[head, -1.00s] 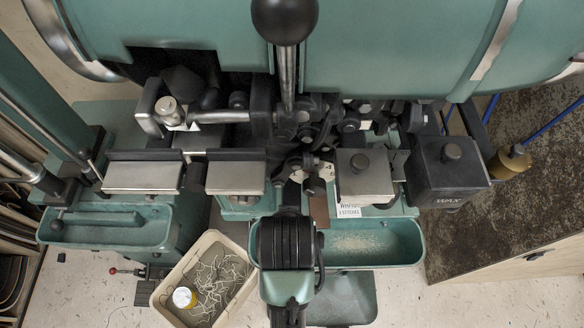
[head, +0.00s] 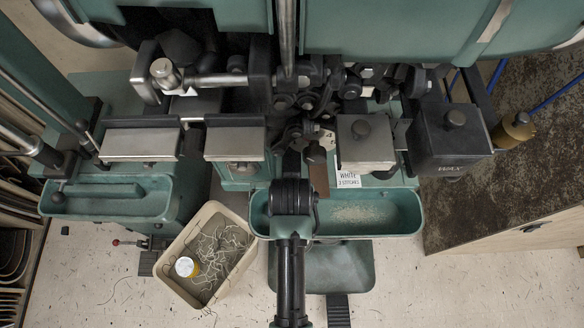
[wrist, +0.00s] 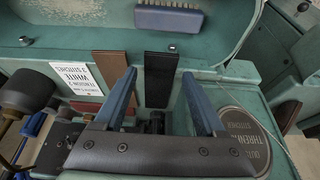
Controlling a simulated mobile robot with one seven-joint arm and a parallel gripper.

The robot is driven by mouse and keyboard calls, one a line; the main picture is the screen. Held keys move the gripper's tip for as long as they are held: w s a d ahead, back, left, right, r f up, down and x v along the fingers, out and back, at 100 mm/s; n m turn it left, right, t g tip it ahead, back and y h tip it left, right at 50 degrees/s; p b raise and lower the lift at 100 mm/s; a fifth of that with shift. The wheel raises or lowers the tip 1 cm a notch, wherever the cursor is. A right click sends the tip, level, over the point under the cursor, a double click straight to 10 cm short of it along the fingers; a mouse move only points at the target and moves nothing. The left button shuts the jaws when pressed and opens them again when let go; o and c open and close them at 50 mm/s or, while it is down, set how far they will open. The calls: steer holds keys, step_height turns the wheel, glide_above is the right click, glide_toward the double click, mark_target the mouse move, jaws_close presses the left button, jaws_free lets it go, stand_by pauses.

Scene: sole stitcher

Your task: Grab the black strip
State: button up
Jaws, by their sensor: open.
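The black strip (wrist: 161,75) lies flat near the rim of the green tray in the wrist view, beside a brown strip (wrist: 111,68). My gripper (wrist: 158,86) is open, with one blue finger on each side of the black strip in the picture. Nothing is held. I cannot tell how high the fingertips are above the strip. In the head view my arm covers the black strip, and only the brown strip (head: 319,179) shows there.
A white label (wrist: 76,78) lies left of the strips, and a round thread plate (wrist: 243,138) is at right. A brush (wrist: 170,20) lies in the green tray (head: 409,226) beyond them. Metal-lidded boxes (head: 364,142) and dark machine parts crowd close around. A beige bin (head: 166,262) stands below left.

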steer(key=shift+x, duration=0.9)
steer(key=c, duration=1.1)
steer(key=shift+r, duration=0.2)
